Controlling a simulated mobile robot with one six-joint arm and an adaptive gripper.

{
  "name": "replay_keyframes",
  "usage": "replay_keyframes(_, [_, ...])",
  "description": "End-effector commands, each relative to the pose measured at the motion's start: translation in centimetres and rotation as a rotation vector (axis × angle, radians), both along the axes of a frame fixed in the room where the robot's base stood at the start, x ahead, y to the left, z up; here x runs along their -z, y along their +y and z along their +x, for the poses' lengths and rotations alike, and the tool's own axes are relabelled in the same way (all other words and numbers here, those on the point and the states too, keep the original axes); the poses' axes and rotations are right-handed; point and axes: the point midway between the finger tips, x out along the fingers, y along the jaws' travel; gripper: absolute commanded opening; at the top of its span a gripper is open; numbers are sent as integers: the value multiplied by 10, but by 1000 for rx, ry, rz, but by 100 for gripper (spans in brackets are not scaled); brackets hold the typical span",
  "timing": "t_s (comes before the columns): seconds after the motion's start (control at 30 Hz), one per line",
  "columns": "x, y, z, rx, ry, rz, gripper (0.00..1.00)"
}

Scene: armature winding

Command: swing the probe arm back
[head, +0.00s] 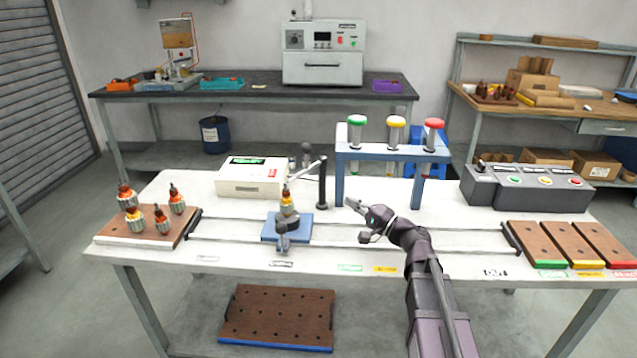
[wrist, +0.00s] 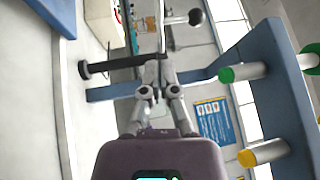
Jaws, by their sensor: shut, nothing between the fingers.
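The probe arm (head: 305,170) is a thin pale bar at the top of a black post (head: 322,185), reaching left toward the armature (head: 287,203) on the blue fixture (head: 270,232). Whether its tip touches the armature I cannot tell. A dark round knob (head: 306,148) shows by the bar. My gripper (head: 351,203) is shut and empty, right of the post and apart from it in the head view. In the wrist view my fingers (wrist: 158,66) point toward the bar (wrist: 161,28), with the post (wrist: 108,67) to the left and the knob (wrist: 195,17) beyond.
A blue stand (head: 393,156) with green, yellow and red capped cylinders rises close behind my gripper. A white box (head: 252,176) lies behind the fixture. Several armatures stand on the brown tray (head: 110,235) at left. A grey button console (head: 527,188) is at right.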

Motion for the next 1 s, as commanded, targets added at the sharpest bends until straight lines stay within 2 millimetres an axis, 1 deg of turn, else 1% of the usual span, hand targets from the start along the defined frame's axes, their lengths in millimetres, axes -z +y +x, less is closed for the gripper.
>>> replay_keyframes(0.17, [-1,5,4,-1,0,0,0])
replay_keyframes(0.37, [-5,19,13,-2,0,0,0])
replay_keyframes(1.0, [-24,95,63,-2,-1,-2,0])
